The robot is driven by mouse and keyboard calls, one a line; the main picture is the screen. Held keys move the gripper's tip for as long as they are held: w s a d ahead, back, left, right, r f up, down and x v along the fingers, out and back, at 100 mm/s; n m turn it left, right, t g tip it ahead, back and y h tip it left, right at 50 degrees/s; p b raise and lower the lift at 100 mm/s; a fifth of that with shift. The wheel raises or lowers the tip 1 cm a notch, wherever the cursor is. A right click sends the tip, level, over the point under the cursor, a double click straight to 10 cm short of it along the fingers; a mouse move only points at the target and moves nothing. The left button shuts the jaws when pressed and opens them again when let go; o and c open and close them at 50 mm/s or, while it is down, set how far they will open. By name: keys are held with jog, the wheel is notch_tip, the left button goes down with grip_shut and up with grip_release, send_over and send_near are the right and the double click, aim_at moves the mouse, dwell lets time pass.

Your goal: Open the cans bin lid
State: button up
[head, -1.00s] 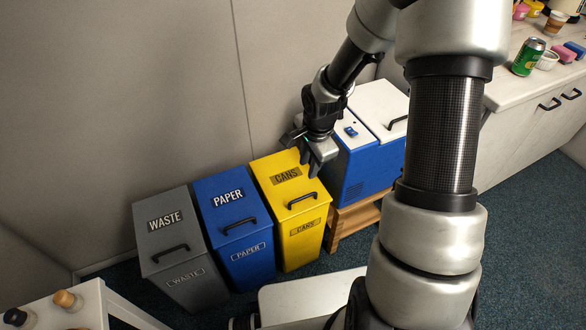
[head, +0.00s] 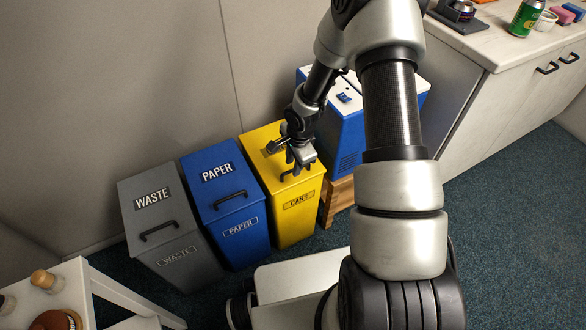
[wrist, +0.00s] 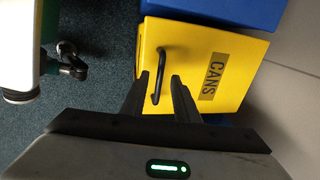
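The yellow cans bin (head: 296,228) stands at the right end of the row of bins. Its yellow lid (wrist: 222,90) is shut and shows the CANS label in the wrist view. The black lid handle (wrist: 159,62) lies between my gripper's fingertips in the wrist view. My gripper (head: 300,168) is open and over the front part of the lid in the head view, hiding most of the handle there. The fingers also show in the wrist view (wrist: 160,77), one on each side of the handle. I cannot tell how far above the handle they are.
The blue paper bin (head: 240,250) and grey waste bin (head: 170,215) stand left of the cans bin, lids shut. A blue box with a white top (head: 340,135) stands on a wooden stand (head: 340,195) to the right. A counter (head: 480,50) is at the right.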

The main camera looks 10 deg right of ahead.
jog(key=shift+w+f, duration=0.15)
jog(key=shift+f, duration=0.6)
grip_shut()
